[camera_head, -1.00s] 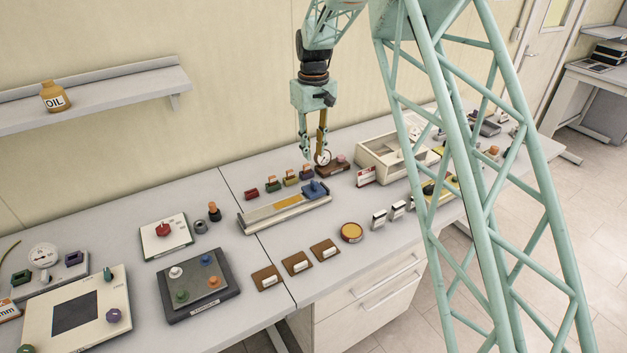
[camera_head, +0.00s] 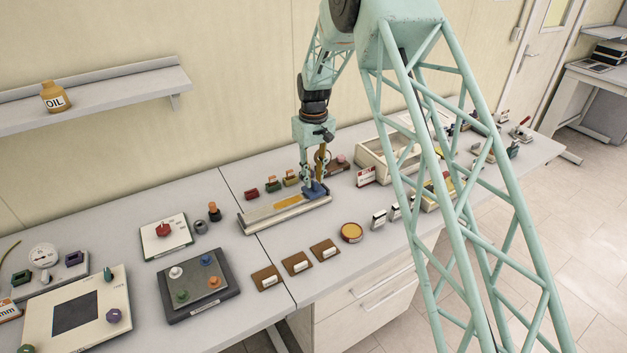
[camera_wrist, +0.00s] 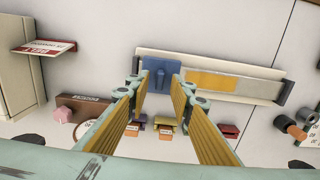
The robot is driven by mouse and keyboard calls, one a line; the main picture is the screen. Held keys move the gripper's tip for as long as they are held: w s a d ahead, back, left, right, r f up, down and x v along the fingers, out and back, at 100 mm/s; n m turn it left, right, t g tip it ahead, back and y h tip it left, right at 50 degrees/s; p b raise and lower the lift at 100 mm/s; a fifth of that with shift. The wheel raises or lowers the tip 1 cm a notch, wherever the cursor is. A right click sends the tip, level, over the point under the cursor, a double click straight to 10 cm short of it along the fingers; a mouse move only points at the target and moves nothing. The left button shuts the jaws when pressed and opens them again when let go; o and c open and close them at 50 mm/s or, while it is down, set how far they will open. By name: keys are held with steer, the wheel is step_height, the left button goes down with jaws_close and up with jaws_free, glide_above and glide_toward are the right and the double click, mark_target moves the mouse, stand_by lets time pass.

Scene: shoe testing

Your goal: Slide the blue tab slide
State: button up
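The blue tab slide (camera_head: 316,189) sits at the right end of a long, pale rail (camera_head: 262,218) with a yellow-orange strip on top. In the wrist view the blue tab slide (camera_wrist: 159,72) is at the left end of the rail (camera_wrist: 240,67), with a small raised tab at its middle. My gripper (camera_head: 310,178) is low over the blue slide. In the wrist view my gripper (camera_wrist: 158,90) has its fingers apart, with the tab seen between and just beyond the fingertips. I cannot tell whether a finger touches it.
Several small coloured clips, one of them red (camera_head: 252,194), stand behind the rail. A beige open box (camera_head: 375,165) is at the back right. Brown tagged plates (camera_head: 296,264) and a round orange tin (camera_head: 351,232) lie in front. The table between rail and plates is clear.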

steer(key=shift+f, duration=0.5)
steer(key=shift+c, duration=0.9)
jaws_close()
